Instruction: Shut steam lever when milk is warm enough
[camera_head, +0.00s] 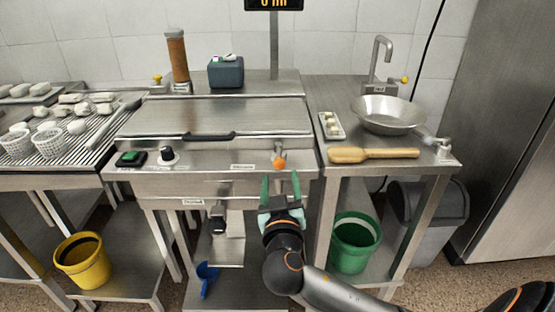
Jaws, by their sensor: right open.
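A small lever with an orange knob (280,164) sits on the right of the front panel of a steel machine (215,158). My right gripper (281,183) is open, with its two green fingers pointing up toward the knob. The fingertips are just below the knob in the picture; I cannot tell whether they touch it. Nothing shows between the fingers. No milk or milk jug can be made out. My left gripper is not in view.
The panel also has a green button (131,158) and a black dial (168,154). A display (273,4) is cut off at the top. Right of the machine are a wooden pin (374,154) and a metal bowl (389,114). A green bucket (355,243) stands below.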

